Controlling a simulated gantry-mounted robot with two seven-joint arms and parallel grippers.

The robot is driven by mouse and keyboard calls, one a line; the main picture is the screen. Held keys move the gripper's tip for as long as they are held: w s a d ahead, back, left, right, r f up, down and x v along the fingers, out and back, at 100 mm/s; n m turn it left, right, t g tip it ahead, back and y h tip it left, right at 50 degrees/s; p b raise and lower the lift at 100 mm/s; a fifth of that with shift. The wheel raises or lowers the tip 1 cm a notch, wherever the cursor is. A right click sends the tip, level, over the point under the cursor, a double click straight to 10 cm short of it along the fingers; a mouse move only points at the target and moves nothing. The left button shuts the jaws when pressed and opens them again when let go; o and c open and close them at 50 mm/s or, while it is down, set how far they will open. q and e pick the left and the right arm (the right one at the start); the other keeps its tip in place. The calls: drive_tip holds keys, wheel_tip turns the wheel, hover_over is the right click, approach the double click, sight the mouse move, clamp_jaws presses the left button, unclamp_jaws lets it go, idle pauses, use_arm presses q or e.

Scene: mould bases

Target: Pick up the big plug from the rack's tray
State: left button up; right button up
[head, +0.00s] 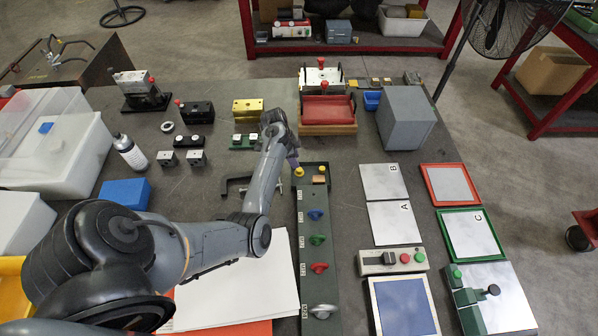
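The rack (333,264) is a long dark green strip right of centre, with blue (315,214), green (317,239), red (319,267) and grey (323,311) plugs along it. The tray (326,168) is at its far end. In it are a yellow round-topped piece (299,172) and a small tan block (319,179). I cannot tell for sure which piece is the big plug. My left gripper (294,164) points down just beside the yellow piece at the tray's left edge. Its fingers are too small to read, and contact is unclear. My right gripper is out of view.
A black clamp-like bracket (236,184) lies left of the tray. A red-fronted box (328,110) and a grey block (405,117) stand beyond it. Bare table shows between rack and plates.

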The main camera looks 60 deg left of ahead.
sight(299, 171)
use_arm(q)
drive_tip(key=shift+x, duration=2.85)
drive_tip(key=shift+s+d, duration=0.15)
drive_tip(key=shift+s, duration=0.05)
clamp_jaws()
drive_tip(key=shift+r, duration=0.15)
